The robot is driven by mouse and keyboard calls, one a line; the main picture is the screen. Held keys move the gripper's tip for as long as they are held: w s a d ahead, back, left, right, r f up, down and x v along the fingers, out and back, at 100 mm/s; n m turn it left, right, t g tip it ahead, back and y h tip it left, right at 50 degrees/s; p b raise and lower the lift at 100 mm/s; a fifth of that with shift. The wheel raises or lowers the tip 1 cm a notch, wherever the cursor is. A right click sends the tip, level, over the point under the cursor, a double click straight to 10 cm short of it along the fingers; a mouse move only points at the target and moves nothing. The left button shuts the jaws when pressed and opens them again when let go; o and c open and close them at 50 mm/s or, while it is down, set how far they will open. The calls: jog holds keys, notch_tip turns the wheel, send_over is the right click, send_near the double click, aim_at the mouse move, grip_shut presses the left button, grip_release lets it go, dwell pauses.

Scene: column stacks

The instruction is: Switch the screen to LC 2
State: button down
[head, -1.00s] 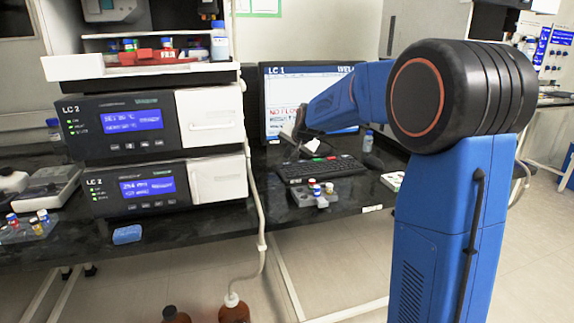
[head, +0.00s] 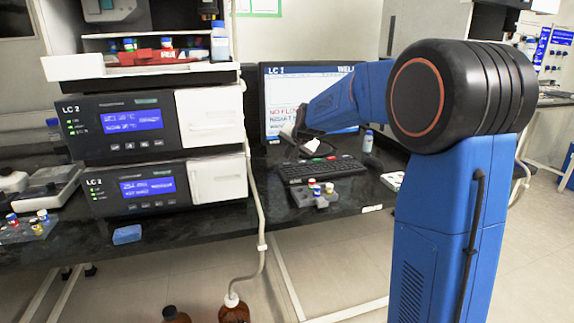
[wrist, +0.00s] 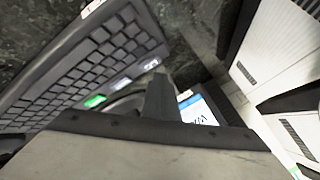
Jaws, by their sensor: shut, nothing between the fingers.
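The screen (head: 285,85) stands on the bench behind the keyboard and reads "LC 1" at its top left, with red text beginning "NO FLO" lower down. The arm covers its right and lower parts. The black keyboard (head: 305,172) lies in front of the screen. It fills the left of the wrist view (wrist: 75,70), with a green key and pale keys near its right end. My gripper (wrist: 160,90) is shut and empty, close to that end; I cannot tell whether it touches a key. In the head view it is small, between screen and keyboard.
Two instruments labelled LC 2, an upper one (head: 85,107) and a lower one (head: 95,182), are stacked at left. A vial rack (head: 308,196) sits just in front of the keyboard. A tube hangs beside the stack.

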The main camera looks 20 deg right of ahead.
jog(key=shift+f, duration=0.15)
dwell(0.6)
jog(key=shift+f, duration=0.25)
jog(key=shift+f, duration=0.45)
dwell(0.8)
jog(key=shift+r, duration=0.85)
jog(key=shift+r, duration=0.1)
notch_tip(320, 180, up, 5)
jog(key=shift+f, duration=0.1)
dwell(0.6)
jog(key=shift+s, duration=0.1)
dwell(1.5)
